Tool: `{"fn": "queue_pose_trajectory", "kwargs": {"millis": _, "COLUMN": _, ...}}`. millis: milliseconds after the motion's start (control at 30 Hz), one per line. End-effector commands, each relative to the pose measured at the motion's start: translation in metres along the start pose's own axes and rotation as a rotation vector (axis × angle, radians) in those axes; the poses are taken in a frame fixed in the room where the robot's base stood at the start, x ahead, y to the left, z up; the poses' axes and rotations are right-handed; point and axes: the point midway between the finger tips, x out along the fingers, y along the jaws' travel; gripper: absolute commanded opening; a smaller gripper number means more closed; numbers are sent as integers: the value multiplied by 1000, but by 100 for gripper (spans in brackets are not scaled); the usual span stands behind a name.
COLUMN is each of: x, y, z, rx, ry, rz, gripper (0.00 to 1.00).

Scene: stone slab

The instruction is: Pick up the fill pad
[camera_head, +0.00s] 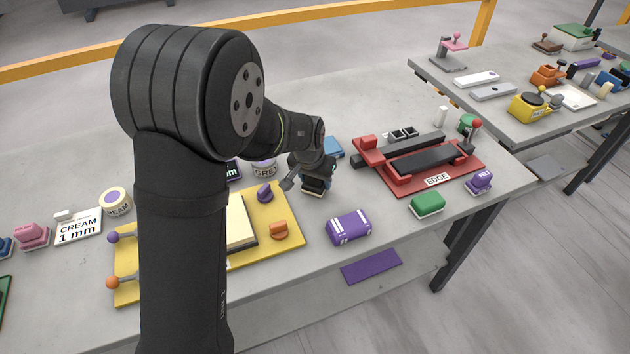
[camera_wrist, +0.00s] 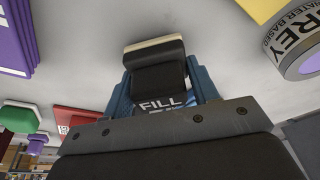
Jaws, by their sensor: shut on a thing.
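The fill pad (camera_head: 313,187) is a dark block with a cream face on its underside, under my wrist beside the yellow board. My gripper (camera_head: 316,172) is shut on it from above. In the wrist view the fill pad (camera_wrist: 156,74) shows its dark body and cream edge between the blue sides of the grip, with the word FILL partly visible near the grey plate. My wrist hides part of the pad in the head view. I cannot tell whether its underside touches the table.
A red EDGE fixture (camera_head: 437,180) stands to the right. A purple pack (camera_head: 348,227) and a green pad (camera_head: 427,204) lie nearer the front edge. The yellow board (camera_head: 270,245) with knobs and a grey-labelled tape roll (camera_head: 264,166) are to the left.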

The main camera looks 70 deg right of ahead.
Motion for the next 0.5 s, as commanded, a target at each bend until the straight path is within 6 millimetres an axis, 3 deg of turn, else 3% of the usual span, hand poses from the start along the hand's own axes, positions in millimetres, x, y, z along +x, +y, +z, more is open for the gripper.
{"fn": "queue_pose_trajectory", "kwargs": {"millis": 233, "x": -38, "y": 4, "z": -10, "rx": 2, "ry": 4, "rz": 0, "gripper": 25}}
{"fn": "queue_pose_trajectory", "kwargs": {"millis": 500, "x": -79, "y": 62, "z": 4, "rx": 5, "ry": 4, "rz": 1, "gripper": 25}}
